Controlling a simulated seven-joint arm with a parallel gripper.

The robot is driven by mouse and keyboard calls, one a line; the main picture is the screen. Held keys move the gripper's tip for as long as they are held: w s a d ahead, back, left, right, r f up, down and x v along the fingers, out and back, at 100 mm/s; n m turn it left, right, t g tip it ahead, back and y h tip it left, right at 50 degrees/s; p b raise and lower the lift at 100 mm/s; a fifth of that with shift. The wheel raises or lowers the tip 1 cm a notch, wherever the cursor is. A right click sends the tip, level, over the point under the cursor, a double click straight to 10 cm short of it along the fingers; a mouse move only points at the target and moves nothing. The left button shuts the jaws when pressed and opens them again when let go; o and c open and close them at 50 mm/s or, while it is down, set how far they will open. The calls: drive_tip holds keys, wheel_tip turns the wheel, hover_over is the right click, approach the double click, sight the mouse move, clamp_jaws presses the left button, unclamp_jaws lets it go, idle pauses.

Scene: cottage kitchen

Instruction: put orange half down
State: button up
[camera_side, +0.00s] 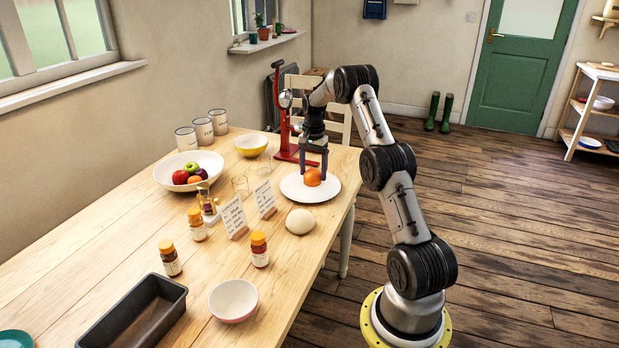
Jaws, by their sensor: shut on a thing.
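The orange half (312,178) is a small orange rounded piece at the white plate (296,191) near the table's right edge. My gripper (312,172) points down over the plate, with its two dark fingers on either side of the orange half, shut on it. The orange half is low over the plate; I cannot tell whether it touches the plate's surface. Its cut face cannot be made out.
A red stand press (280,125) rises just behind the plate. Two written cards (265,198), a dough ball (300,221) and a brown bottle (259,250) are in front and to the left. A fruit bowl (162,176) and a yellow bowl (251,146) stand further back.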

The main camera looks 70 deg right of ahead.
drive_tip(key=s+a+r, duration=0.3)
drive_tip(key=s+a, duration=0.2)
drive_tip(key=a, duration=0.1)
drive_tip(key=shift+s+a+r, duration=0.25)
drive_tip(key=shift+a+r, duration=0.05)
drive_tip(key=shift+n, duration=0.3)
